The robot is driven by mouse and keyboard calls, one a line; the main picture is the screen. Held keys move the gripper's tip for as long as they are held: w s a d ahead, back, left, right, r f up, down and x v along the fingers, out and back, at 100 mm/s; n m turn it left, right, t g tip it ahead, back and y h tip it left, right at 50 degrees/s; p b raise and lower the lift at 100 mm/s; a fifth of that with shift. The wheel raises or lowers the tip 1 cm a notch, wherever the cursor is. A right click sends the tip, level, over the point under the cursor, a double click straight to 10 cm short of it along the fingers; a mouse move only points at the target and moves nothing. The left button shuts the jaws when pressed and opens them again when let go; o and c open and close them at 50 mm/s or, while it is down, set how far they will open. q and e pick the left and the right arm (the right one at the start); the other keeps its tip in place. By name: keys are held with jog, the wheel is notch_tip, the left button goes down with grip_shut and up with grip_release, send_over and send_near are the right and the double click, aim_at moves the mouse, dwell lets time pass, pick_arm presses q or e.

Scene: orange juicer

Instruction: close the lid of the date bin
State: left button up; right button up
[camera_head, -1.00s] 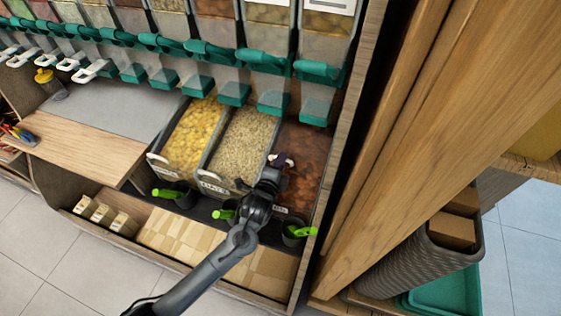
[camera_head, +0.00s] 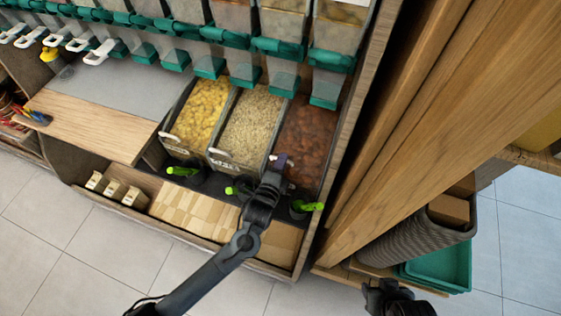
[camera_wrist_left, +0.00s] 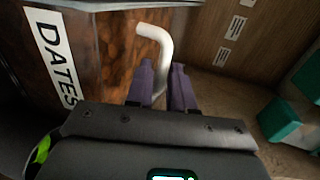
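The date bin (camera_head: 306,137) is the rightmost of three clear bins in the head view, full of red-brown dates. In the left wrist view its wall (camera_wrist_left: 112,55) carries a DATES label. A bent white handle (camera_wrist_left: 154,38) rises beside it. My left gripper (camera_head: 283,161) is at the bin's front edge. In the left wrist view its purple fingers (camera_wrist_left: 162,88) stand close together, with the handle's lower part between them, apparently gripped. The clear lid's angle is hard to make out. My right gripper (camera_head: 395,298) is at the bottom edge, its fingers unclear.
Bins of yellow pieces (camera_head: 202,110) and pale grain (camera_head: 249,124) stand left of the dates. Green-handled scoops (camera_head: 305,206) sit in cups along the front. Teal dispensers (camera_head: 326,88) hang behind. A wooden upright (camera_head: 425,110) stands to the right.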

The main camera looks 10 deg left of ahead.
pick_arm(q)
jog(key=p+v, duration=0.3)
jog(key=v, duration=0.7)
jog(key=shift+s+p, duration=0.3)
jog(key=shift+s, duration=0.1)
jog(key=shift+c, duration=0.4)
